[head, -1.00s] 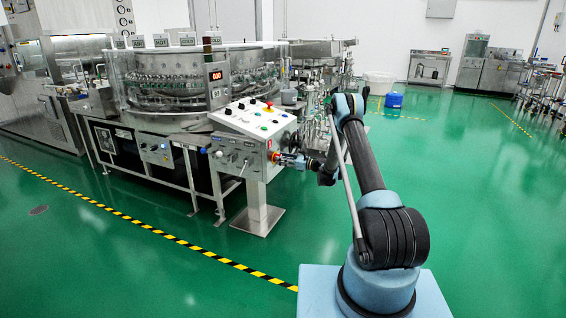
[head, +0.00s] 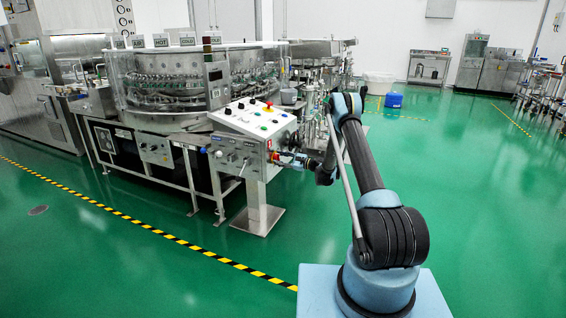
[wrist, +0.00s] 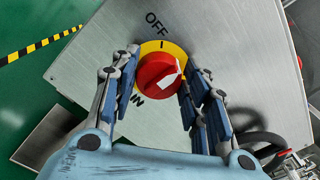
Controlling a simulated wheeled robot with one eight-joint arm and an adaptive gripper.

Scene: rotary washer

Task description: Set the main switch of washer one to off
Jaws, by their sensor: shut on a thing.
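The main switch is a red rotary knob (wrist: 157,74) with a white pointer, on a yellow plate (wrist: 150,47) on the steel side of the washer's control box (wrist: 235,50). In the wrist view OFF is printed above the plate, and a partly hidden ON is at its lower left. The white pointer lies slanted toward the upper right; which end points is hard to tell. My gripper (wrist: 162,72) has its fingers on both sides of the knob and is shut on it. In the head view my gripper (head: 290,160) is at the box's right side.
The washer (head: 165,85) stands behind the control box, and its display (head: 215,73) is dark. The sloped top panel (head: 253,118) carries several buttons and a red stop button. A black wheel (wrist: 262,147) is close to my right finger in the wrist view. The green floor in front is clear.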

